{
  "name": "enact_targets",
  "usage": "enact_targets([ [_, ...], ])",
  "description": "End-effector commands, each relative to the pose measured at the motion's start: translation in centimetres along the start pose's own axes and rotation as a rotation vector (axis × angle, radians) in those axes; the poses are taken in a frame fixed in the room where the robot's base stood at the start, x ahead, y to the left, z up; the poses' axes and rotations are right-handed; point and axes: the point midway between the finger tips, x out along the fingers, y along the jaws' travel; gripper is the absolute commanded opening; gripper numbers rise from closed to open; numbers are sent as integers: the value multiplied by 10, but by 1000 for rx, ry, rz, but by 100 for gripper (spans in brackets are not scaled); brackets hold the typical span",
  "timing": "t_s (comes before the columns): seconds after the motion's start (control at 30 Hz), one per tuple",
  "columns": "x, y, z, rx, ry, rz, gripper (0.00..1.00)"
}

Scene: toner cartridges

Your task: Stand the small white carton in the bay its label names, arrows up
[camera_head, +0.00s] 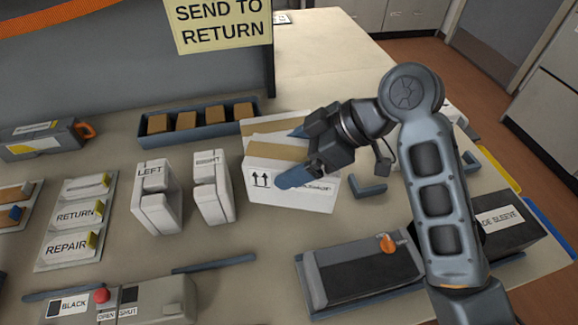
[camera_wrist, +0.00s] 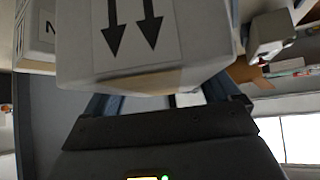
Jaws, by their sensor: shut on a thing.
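A small white carton (camera_head: 318,172) with a tan top stands upright near the table's middle, its two printed arrows pointing up. Its label beside the arrows is too small to read. My gripper (camera_head: 292,155) is shut on it from the right side, one blue finger across the front face, the other at the back. The wrist view shows the carton (camera_wrist: 200,45) close between the fingers, arrows pointing down in that picture. I cannot tell whether its base touches the table. A second white carton (camera_head: 258,127) is right behind it. The sign (camera_head: 222,22) reads SEND TO RETURN.
White blocks marked LEFT (camera_head: 153,200) and RIGHT (camera_head: 213,190) stand left of the carton. RETURN and REPAIR cards (camera_head: 75,218) lie farther left. A blue tray (camera_head: 195,133) of brown blocks is behind. A dark cartridge (camera_head: 360,272) lies in front. A blue corner piece (camera_head: 370,191) is at right.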

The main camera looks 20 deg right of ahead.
Motion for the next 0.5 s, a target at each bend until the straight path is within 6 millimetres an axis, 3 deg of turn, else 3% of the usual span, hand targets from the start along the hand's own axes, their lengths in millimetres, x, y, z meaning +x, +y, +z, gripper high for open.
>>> enact_targets([
  [0.23,15,6,0,0,0,0,36],
  [0.5,38,6,24,3,-1,0,36],
])
